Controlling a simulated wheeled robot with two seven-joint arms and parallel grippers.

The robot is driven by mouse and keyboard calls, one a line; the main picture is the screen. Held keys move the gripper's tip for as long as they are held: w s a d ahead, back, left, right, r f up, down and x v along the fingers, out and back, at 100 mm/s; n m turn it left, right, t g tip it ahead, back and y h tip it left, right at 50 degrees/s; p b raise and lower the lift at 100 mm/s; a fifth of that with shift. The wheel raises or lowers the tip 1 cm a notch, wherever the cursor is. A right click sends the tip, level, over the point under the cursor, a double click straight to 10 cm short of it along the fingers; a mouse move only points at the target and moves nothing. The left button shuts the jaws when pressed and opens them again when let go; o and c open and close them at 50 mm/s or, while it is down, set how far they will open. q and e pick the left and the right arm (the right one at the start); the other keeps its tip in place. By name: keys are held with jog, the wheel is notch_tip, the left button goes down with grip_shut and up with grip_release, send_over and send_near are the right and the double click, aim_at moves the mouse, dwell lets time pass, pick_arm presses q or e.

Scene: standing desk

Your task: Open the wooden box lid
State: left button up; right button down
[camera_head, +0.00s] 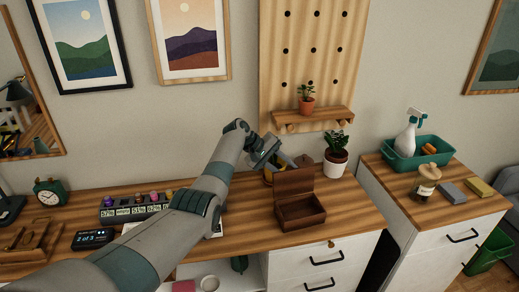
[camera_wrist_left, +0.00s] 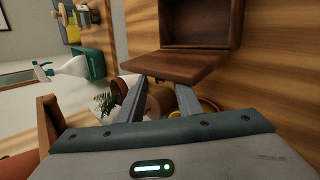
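The dark brown wooden box (camera_head: 302,213) stands on the wooden desk. Its lid (camera_head: 294,182) is raised and stands roughly upright along the box's back edge, so the inside shows. In the left wrist view the box (camera_wrist_left: 200,22) is at the top, with the lid (camera_wrist_left: 180,68) below it. My left gripper (camera_head: 284,160) is above and behind the lid. In the wrist view its two fingers (camera_wrist_left: 160,90) are apart with nothing between them, and the tips are near the lid's edge; I cannot tell if they touch it. My right gripper is not in view.
A white-potted plant (camera_head: 336,160) stands right of the lid. A small pot plant (camera_head: 307,102) sits on the pegboard shelf (camera_head: 318,119) above. A clock (camera_head: 48,191) and a digital device (camera_head: 92,239) are at the left. Desk in front of and right of the box is clear.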

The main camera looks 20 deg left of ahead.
pick_arm(q)
jog(key=b+v, duration=0.2)
jog(key=v, duration=1.2)
jog(key=shift+a+b, duration=0.15)
jog(key=shift+b, duration=0.15)
jog(key=shift+s, duration=0.1)
